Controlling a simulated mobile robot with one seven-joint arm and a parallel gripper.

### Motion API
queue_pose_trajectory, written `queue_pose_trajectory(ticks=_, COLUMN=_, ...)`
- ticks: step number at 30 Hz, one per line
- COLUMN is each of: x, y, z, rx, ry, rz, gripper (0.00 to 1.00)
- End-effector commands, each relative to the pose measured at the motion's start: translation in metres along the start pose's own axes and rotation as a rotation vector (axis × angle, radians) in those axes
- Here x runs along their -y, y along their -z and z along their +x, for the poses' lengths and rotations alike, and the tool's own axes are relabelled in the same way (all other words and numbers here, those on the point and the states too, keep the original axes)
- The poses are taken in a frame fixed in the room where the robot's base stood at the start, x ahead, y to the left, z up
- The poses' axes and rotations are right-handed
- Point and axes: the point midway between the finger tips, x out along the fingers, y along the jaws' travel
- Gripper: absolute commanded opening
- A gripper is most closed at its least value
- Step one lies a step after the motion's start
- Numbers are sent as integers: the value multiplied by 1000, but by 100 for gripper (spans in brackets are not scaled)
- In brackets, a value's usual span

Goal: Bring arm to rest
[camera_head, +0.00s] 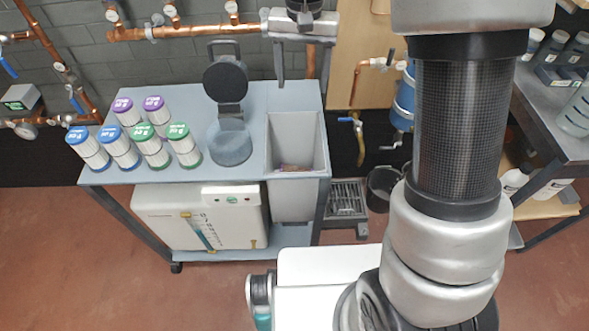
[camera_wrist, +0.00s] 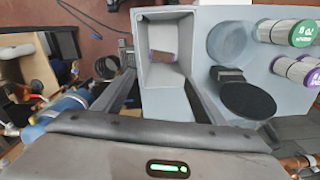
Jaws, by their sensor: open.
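My gripper (camera_head: 302,80) hangs at the top centre of the head view, behind and above the grey bin (camera_head: 318,145) on the cart. Its two fingers are apart with nothing between them. In the wrist view, the open gripper (camera_wrist: 160,82) has its fingers on either side of the near end of the bin (camera_wrist: 147,72); I cannot tell the height between them. My arm (camera_head: 455,150) rises through the right of the head view, and its link to the gripper is out of frame.
A cart (camera_head: 210,180) holds several white canisters (camera_head: 135,148) with purple, blue and green caps, and a clear housing (camera_head: 229,145) with its black lid raised. A brownish-purple item (camera_wrist: 163,57) lies in the bin. Copper pipes (camera_head: 185,32) run along the wall.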

Motion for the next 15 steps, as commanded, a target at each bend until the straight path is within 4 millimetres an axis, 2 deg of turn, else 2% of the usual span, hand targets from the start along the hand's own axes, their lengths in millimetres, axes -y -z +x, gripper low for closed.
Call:
queue_pose_trajectory(ticks=1, x=0, y=1, z=-9, rx=-2, ry=1, rz=0, gripper=65)
queue_pose_trajectory(ticks=6, x=0, y=0, z=-22, rx=-1, ry=0, rz=0, gripper=65)
queue_pose_trajectory(ticks=15, x=0, y=0, z=-23, rx=1, ry=0, rz=0, gripper=65)
